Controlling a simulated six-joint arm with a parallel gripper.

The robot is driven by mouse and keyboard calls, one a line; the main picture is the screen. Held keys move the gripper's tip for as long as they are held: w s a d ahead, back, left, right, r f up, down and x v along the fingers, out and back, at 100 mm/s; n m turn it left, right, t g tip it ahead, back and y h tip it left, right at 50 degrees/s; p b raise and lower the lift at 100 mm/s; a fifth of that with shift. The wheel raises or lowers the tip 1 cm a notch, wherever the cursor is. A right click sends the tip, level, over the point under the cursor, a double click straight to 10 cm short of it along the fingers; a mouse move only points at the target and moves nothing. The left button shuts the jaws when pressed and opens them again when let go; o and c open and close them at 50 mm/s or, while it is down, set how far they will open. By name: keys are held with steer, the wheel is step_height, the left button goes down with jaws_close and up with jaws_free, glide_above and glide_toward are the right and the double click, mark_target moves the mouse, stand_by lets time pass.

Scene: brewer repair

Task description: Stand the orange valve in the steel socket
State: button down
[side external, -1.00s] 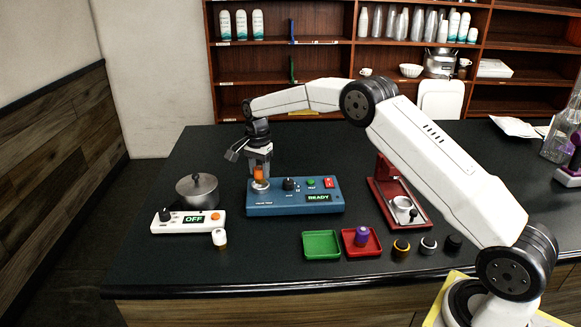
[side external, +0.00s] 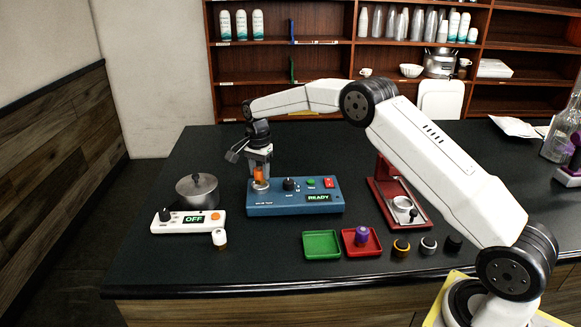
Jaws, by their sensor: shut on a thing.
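The orange valve (side external: 258,174) is upright above the left end of the blue test box. The steel socket (side external: 260,185) is a small metal ring on that box, directly under the valve. The valve's lower end meets or overlaps the socket; I cannot tell how deep it sits. My gripper (side external: 259,168) points down and is shut on the valve's upper part, which the fingers partly hide.
The blue box (side external: 285,208) has a black knob, a green button, a red switch and a READY display. A white hot plate (side external: 180,222) with a pot stands left. Green (side external: 321,244) and red (side external: 373,246) trays, a red-framed stand (side external: 383,190) and several small capped parts lie right.

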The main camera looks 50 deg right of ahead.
steer(key=shift+f, duration=1)
stand_by(1.7)
jaws_free()
steer(key=shift+r, duration=0.1)
steer(key=shift+r, duration=4.05)
steer(key=shift+s+a, duration=0.1)
steer(key=s+a+f+n+t, duration=0.1)
steer(key=s+n, duration=0.4)
steer(key=s, duration=0.5)
steer(key=s+a+f+n, duration=0.2)
steer(key=s+a+n, duration=0.2)
steer(key=s, duration=0.7)
steer(key=s+a+f+n+t, duration=0.1)
steer(key=s+a+f+n, duration=0.1)
steer(key=s+n, duration=0.4)
steer(key=s+a, duration=0.1)
steer(key=s, duration=0.4)
steer(key=shift+a+f+n+t, duration=0.15)
steer(key=shift+f+n+t, duration=0.1)
steer(key=shift+n+t, duration=0.05)
